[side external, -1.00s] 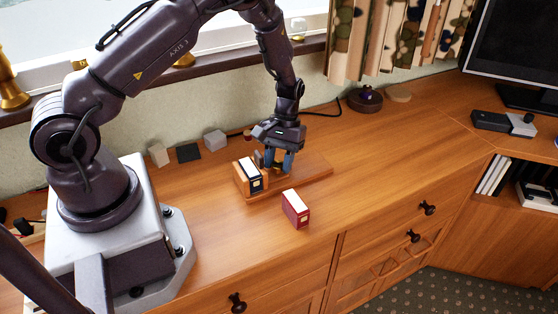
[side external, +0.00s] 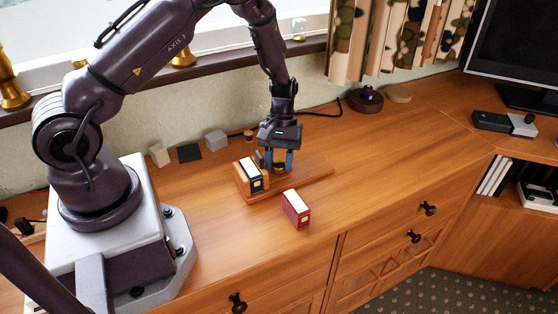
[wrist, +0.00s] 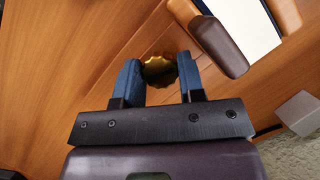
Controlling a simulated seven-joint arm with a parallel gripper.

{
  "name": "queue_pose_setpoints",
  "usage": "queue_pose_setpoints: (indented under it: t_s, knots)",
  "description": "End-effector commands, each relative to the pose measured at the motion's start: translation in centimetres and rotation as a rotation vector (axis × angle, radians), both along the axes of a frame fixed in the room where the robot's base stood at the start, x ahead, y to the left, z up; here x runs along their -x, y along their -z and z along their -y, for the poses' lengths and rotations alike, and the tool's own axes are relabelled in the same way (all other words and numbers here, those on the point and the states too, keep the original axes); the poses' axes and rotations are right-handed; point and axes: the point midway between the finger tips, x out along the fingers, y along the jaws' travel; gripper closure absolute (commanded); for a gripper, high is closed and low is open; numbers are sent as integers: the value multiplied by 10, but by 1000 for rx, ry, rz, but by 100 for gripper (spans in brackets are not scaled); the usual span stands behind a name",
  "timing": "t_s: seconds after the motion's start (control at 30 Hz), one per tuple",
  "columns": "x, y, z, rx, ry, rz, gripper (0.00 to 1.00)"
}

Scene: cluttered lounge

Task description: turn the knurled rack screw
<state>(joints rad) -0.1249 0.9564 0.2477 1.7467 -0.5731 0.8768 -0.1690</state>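The knurled rack screw (wrist: 160,69) is a round, gold-coloured knob with a ridged rim, seen in the wrist view between my two blue fingertips. My gripper (wrist: 160,75) spans the knob, one finger on each side, with no clear gap to either; it looks shut on it. In the side external view my gripper (side external: 279,161) points down at the rack, and the screw shows only as a small dark gold patch (side external: 280,169) between the fingers. The wooden rack (side external: 318,172) lies on the cabinet top. A dark book with white pages (side external: 252,172) stands in its left end.
A red book (side external: 297,211) stands on the cabinet top in front of the rack. Small blocks, including a grey one (side external: 215,140), sit along the wall. A round dark object (side external: 365,101) is at the back. The top right of the rack is clear.

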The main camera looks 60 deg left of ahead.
Motion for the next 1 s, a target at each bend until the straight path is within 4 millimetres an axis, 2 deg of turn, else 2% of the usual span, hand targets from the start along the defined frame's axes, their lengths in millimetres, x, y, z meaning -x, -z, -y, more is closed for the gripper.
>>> queue_pose_setpoints:
  t_s: [0.03,0.1,0.47,0.57,1.0]
  knots:
    - [0,-1,0,1,1,0,55]
    - [0,-1,0,0,2,1,39]
    - [1,0,0,0,55,-4,38]
    - [1,1,0,-2,174,-4,38]
    - [-1,0,4,-4,976,-5,38]
